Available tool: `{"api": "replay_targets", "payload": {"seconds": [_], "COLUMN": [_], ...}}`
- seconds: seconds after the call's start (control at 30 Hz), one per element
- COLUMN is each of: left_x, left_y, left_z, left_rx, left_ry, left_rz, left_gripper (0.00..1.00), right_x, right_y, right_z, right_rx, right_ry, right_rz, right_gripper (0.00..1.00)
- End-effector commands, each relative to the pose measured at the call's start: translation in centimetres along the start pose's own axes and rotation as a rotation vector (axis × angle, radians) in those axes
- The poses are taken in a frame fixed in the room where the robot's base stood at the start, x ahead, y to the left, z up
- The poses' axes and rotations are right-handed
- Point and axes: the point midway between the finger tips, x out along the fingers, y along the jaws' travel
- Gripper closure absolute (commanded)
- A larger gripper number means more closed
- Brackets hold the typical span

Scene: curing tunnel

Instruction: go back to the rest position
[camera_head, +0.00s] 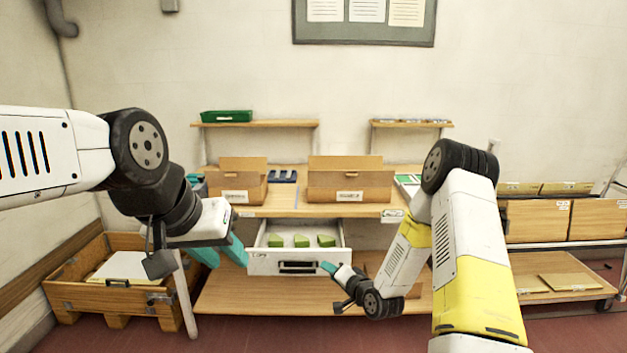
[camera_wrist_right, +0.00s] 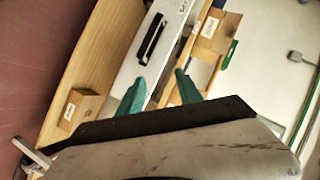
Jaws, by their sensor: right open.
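My left gripper (camera_head: 225,257) hangs in front of the left end of the open drawer. Its two teal fingers are apart, and I see nothing between them. My right gripper (camera_head: 328,268) is low in front of the drawer's right side, with one teal fingertip visible there. In the right wrist view, its two teal fingers (camera_wrist_right: 160,82) are spread and empty. The white drawer (camera_head: 258,262) is pulled out below the bench and holds three green blocks (camera_head: 301,241). Its dark handle shows in both views, and the right fingers appear apart from it.
The bench (camera_head: 270,209) carries two cardboard boxes (camera_head: 350,183). A wooden crate (camera_head: 95,305) stands at the left. A wheeled rack (camera_head: 560,240) with boxes stands at the right. A lower shelf (camera_head: 265,300) lies under the drawer. Two wall shelves are above.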

Motion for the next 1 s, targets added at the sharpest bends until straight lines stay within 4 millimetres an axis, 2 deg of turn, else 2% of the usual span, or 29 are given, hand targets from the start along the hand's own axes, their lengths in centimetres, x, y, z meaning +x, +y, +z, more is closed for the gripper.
{"api": "replay_targets", "payload": {"seconds": [0.03,0.1,0.27,0.4,0.53,0.67,0.77,1.0], "left_x": [0.0,0.0,0.0,0.0,0.0,0.0,0.0,0.0], "left_y": [0.0,0.0,0.0,0.0,0.0,0.0,0.0,0.0], "left_z": [0.0,0.0,0.0,0.0,0.0,0.0,0.0,0.0], "left_rx": [0.000,0.000,0.000,0.000,0.000,0.000,0.000,0.000], "left_ry": [0.000,0.000,0.000,0.000,0.000,0.000,0.000,0.000], "left_rz": [0.000,0.000,0.000,0.000,0.000,0.000,0.000,0.000], "left_gripper": [0.64,0.64,0.64,0.64,0.64,0.64,0.64,0.64], "right_x": [-0.6,-1.8,-5.5,-10.0,-15.0,-20.5,-25.0,-35.4], "right_y": [-1.6,-3.0,-6.3,-9.2,-11.8,-14.2,-15.8,-18.5], "right_z": [-1.8,-3.7,-7.4,-9.9,-11.2,-11.4,-10.8,-7.0], "right_rx": [-0.065,-0.144,-0.301,-0.405,-0.476,-0.528,-0.555,-0.598], "right_ry": [-0.006,-0.023,-0.062,-0.096,-0.134,-0.181,-0.226,-0.355], "right_rz": [0.031,0.088,0.214,0.317,0.400,0.464,0.500,0.523], "right_gripper": [0.58,0.58,0.58,0.58,0.58,0.58,0.58,0.58]}}
